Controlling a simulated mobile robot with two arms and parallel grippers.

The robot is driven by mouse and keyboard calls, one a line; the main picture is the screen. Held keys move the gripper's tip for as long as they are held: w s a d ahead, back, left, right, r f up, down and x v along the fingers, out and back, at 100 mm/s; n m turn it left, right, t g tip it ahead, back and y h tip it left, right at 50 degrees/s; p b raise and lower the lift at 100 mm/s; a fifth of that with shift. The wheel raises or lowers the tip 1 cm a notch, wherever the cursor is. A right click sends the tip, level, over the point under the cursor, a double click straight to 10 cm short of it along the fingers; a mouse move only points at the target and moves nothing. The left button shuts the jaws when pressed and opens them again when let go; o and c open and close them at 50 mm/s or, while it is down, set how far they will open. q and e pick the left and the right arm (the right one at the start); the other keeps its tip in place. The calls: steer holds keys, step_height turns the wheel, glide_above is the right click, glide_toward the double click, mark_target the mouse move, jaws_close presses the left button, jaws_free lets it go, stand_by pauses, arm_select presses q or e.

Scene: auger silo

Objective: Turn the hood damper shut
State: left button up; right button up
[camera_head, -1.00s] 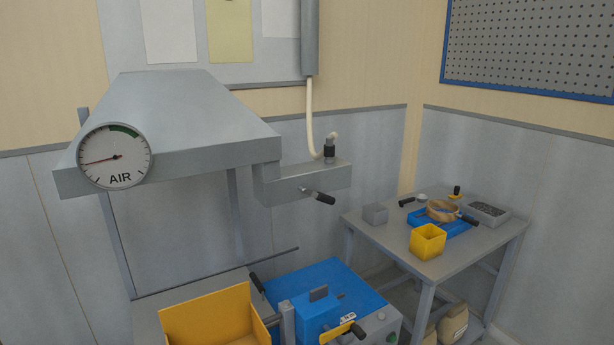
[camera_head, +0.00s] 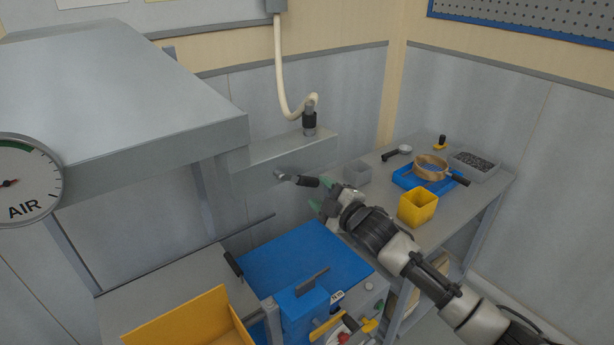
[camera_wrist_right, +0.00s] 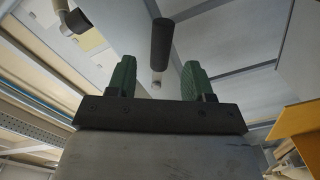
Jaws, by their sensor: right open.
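The hood damper handle (camera_head: 307,181) is a short black grip on a metal crank, fixed to the front of the grey duct box (camera_head: 262,165) beside the hood. The grip points right and slightly down. My right gripper (camera_head: 322,197) is at the grip's free end, with its green fingertips open. In the right wrist view the black handle (camera_wrist_right: 161,45) shows ahead, lined up with the gap between the open fingers (camera_wrist_right: 157,78). The fingers are not closed on it, and I cannot tell how deep it sits between them. My left gripper is not in view.
The grey hood (camera_head: 130,95) and air gauge (camera_head: 22,180) are at left. Below are a blue machine (camera_head: 300,255) and yellow bin (camera_head: 185,320). A side table (camera_head: 470,200) at right holds a yellow cup (camera_head: 417,207). A pale hose (camera_head: 280,70) hangs above the duct.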

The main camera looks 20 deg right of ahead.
mark_target(311, 184)
steer(key=p+x, duration=0.1)
steer(key=x, duration=0.4)
steer(key=shift+w, duration=0.4)
steer(key=shift+w+a+f, duration=0.1)
steer(key=shift+w+a, duration=0.05)
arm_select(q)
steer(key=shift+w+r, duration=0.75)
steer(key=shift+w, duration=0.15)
arm_select(e)
jaws_close()
